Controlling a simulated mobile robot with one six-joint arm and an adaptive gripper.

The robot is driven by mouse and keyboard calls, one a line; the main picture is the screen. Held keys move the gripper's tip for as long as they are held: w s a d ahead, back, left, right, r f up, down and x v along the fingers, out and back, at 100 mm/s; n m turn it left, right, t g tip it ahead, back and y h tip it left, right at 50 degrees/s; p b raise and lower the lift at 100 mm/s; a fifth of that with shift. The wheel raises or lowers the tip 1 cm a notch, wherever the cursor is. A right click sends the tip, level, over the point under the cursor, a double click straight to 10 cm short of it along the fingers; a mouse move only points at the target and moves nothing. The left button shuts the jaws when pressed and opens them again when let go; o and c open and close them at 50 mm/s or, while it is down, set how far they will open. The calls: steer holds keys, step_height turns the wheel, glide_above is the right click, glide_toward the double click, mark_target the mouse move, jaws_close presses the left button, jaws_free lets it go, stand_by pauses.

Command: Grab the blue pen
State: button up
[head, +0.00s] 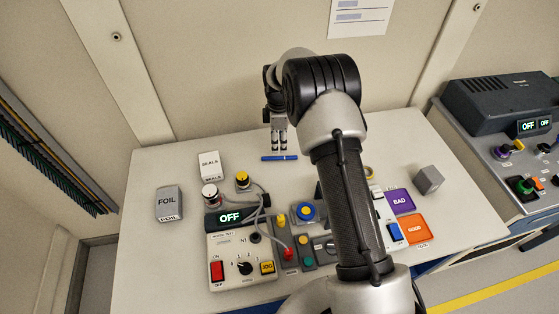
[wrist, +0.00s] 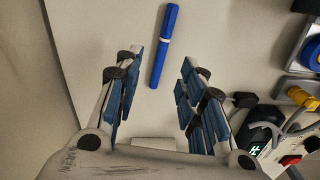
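The blue pen (head: 279,157) lies flat near the back edge of the white table (head: 150,240). In the wrist view the blue pen (wrist: 164,46) lies on the table beyond the fingertips, between their lines and nearer the top of the picture. My gripper (head: 278,150) is above the table, next to the pen in the head view. In the wrist view my gripper (wrist: 160,68) is open, its two blue-padded fingers spread with nothing between them. I cannot tell its exact height above the table.
A control box with an OFF display (head: 229,217) and cables stands in front of the pen. FOIL (head: 168,202) and SEALS (head: 210,165) boxes are to the left. BAD (head: 400,201) and GOOD (head: 418,229) trays and a grey cube (head: 428,180) are to the right. The back wall is close behind.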

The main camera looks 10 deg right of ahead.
mark_target(280, 157)
step_height(280, 157, down, 7)
steer(key=shift+s+d+r+b, duration=0.1)
steer(key=shift+r+b, duration=0.1)
steer(key=shift+b, duration=0.85)
steer(key=shift+c, duration=0.6)
steer(key=c, duration=0.7)
steer(key=shift+r, duration=0.1)
